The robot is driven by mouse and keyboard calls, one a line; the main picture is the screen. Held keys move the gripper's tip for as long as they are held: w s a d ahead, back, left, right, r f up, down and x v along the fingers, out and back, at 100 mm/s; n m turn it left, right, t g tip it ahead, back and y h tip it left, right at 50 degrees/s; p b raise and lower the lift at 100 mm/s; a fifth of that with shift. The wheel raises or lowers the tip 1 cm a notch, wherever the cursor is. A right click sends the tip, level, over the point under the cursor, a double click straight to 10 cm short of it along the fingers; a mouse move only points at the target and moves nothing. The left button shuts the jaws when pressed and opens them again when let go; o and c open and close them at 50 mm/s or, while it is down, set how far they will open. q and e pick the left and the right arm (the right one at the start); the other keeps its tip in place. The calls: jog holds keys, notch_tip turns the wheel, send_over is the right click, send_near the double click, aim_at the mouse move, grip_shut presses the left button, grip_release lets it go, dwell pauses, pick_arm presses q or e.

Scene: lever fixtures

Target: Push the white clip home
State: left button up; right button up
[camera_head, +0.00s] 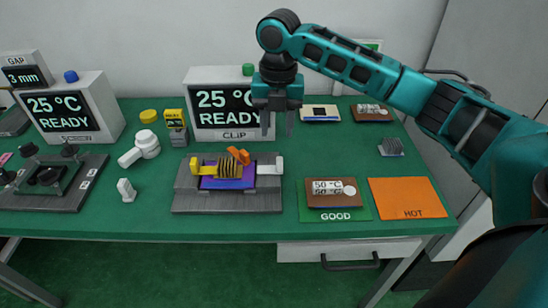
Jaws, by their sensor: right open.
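The white clip (279,165) stands at the right end of the grey fixture (240,203), beside a blue-purple board (228,184). A yellow clip (195,166) stands at the fixture's left end. A ribbed gold block (229,168) sits between them, with an orange lever (239,155) across its top. I cannot tell how deep the white clip sits. My right gripper (278,130) points down, open and empty, above and behind the white clip and clear of it. My left gripper is not in view.
A CLIP display (226,125) reading 25 °C READY stands behind the fixture. Another fixture (50,203), display and white pieces are left.

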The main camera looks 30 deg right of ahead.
aim_at(280, 160)
jog(key=shift+n, duration=0.3)
jog(key=f, duration=0.3)
jog(key=f+b, duration=0.1)
jog(key=f, duration=0.3)
jog(key=d+f, duration=0.1)
jog(key=f, duration=0.3)
jog(key=shift+w+f, duration=0.15)
jog(key=shift+w, duration=0.05)
grip_shut()
